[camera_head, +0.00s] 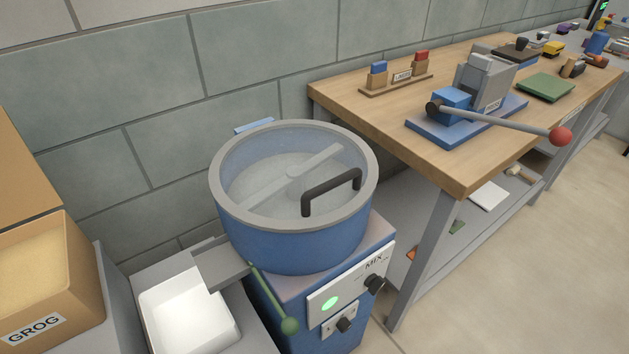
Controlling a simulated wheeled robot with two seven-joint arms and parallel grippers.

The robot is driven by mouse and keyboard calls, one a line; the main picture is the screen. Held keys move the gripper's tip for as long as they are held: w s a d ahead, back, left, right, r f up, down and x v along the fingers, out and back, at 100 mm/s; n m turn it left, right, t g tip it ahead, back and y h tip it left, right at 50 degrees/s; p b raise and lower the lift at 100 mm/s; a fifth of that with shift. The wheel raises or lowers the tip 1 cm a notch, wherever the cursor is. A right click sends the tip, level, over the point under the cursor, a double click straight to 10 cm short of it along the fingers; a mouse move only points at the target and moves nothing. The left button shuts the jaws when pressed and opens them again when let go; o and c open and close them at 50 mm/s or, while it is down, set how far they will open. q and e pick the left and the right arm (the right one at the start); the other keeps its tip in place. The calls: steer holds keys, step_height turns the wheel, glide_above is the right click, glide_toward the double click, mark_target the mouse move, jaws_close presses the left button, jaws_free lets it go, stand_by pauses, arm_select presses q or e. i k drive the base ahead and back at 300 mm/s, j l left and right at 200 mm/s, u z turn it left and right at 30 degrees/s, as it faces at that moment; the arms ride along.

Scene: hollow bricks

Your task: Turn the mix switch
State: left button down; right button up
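A blue mixer (290,253) with a clear round lid (250,160) stands in the middle. The lid is on and has a black handle (331,187). A pale paddle bar shows through it. The white front panel (350,285) carries the label MIX, a lit green light (330,303) and a black knob (374,284) at its right end. A second black knob (344,324) sits on a small plate below. I cannot tell what setting either knob has. Neither of my grippers shows in this view.
A GROG box (45,285) is at far left. A wooden workbench (370,115) with a red-knobbed press lever (559,135) stands right. Floor (520,290) is clear at lower right.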

mark_target(375, 282)
steer(key=k+l, duration=0.1)
steer(key=k, duration=0.8)
steer(key=k+l, duration=0.15)
steer(key=k, duration=0.75)
steer(key=i, duration=0.5)
